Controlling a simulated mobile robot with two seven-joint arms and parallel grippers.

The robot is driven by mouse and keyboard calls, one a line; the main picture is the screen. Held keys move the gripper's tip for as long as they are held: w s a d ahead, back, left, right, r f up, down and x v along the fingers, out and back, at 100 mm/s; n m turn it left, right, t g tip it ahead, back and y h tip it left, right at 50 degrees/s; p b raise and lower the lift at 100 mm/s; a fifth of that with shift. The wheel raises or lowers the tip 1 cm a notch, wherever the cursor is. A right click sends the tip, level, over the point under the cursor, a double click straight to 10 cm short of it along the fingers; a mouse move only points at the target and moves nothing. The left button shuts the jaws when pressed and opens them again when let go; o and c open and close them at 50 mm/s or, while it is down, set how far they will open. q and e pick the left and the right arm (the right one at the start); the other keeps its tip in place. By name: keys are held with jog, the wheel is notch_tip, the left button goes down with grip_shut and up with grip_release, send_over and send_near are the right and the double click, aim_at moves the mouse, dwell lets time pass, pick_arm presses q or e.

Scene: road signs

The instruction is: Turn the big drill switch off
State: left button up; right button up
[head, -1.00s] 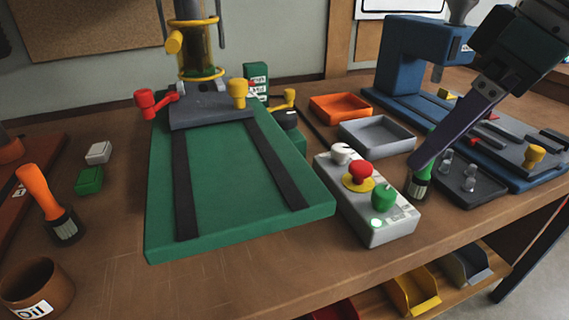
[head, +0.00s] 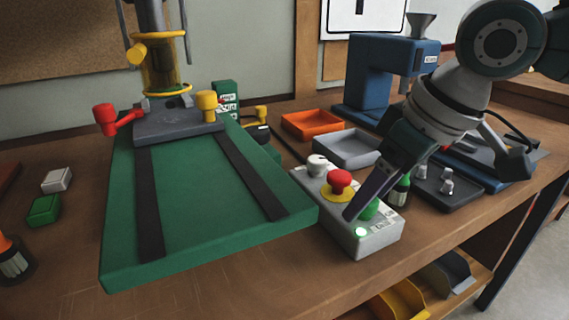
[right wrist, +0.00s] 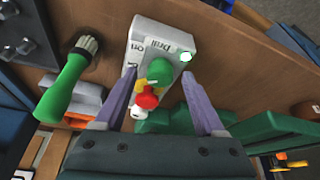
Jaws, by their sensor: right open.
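A grey control box (head: 378,240) sits on the bench beside the big drill's green base (head: 200,210). On it are a white knob (head: 317,165), a red button (head: 340,181) on a yellow collar, a green knob (head: 369,211) and a lit light (head: 361,232). My right gripper (head: 356,210) is open over the box, one purple finger partly covering the green knob. In the right wrist view, the open fingers (right wrist: 159,74) straddle the box, with the green knob (right wrist: 159,71) and red button (right wrist: 147,97) between them. Contact cannot be told. My left gripper is not in view.
An orange tray (head: 311,124) and a grey tray (head: 348,147) lie behind the box. A green-handled brush (head: 399,190) stands close to its right. A blue machine (head: 385,75) stands at the back right. Bare bench lies in front of the box.

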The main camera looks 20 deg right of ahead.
grip_shut()
dwell(0.5)
